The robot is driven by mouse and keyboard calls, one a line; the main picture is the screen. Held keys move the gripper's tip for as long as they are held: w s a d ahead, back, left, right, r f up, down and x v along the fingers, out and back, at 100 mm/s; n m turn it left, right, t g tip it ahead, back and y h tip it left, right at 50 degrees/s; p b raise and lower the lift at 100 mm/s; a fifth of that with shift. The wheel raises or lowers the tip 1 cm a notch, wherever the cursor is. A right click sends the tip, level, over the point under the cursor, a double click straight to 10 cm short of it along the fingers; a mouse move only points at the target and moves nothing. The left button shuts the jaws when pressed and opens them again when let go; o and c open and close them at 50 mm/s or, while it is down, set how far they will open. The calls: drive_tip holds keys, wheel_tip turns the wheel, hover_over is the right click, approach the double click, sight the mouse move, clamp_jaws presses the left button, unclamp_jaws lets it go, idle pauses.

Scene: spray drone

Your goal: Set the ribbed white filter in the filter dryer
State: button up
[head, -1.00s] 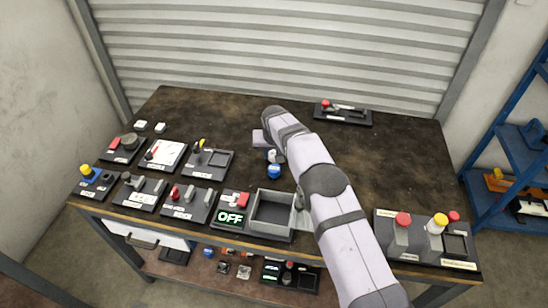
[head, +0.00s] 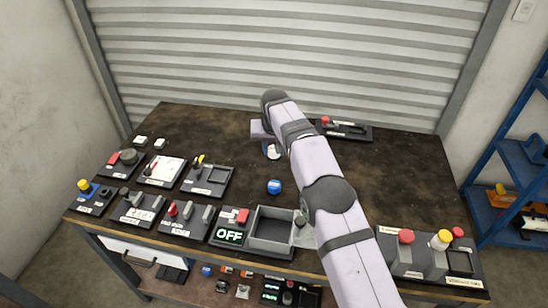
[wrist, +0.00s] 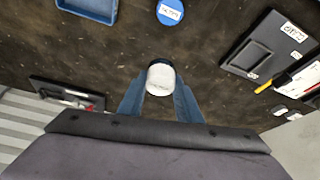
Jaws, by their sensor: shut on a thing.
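My gripper (wrist: 160,100) has blue fingers shut on the white filter (wrist: 159,77), a short white cylinder with a dark patch behind its far end. No ribs can be made out. In the head view the filter (head: 273,153) shows below my gripper, left of my arm, over the back middle of the table. I cannot tell how high it is. The box looks empty.
A blue labelled round thing (head: 274,187) lies between filter and box. A blue tray (wrist: 88,10) shows in the wrist view. Several black panels (head: 208,180) fill the left side, another (head: 345,131) the back. A bottle stand (head: 430,262) is at the front right.

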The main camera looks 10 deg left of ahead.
drive_tip(key=shift+r, duration=0.3)
drive_tip(key=shift+s+a+r+b, duration=0.2)
drive_tip(key=shift+s+r+b, duration=0.15)
drive_tip(key=shift+s, duration=0.1)
drive_tip(key=s+d+r+b, duration=0.1)
drive_tip(key=s+d+b, duration=0.2)
drive_tip(key=s, duration=0.8)
drive_tip(key=s+d+b, duration=0.2)
drive_tip(key=s+b, duration=0.2)
drive_tip(key=s, duration=0.7)
drive_tip(key=shift+f, duration=5)
drive_tip(key=shift+f, duration=0.15)
drive_tip(key=o, duration=0.8)
drive_tip(key=shift+o, duration=0.2)
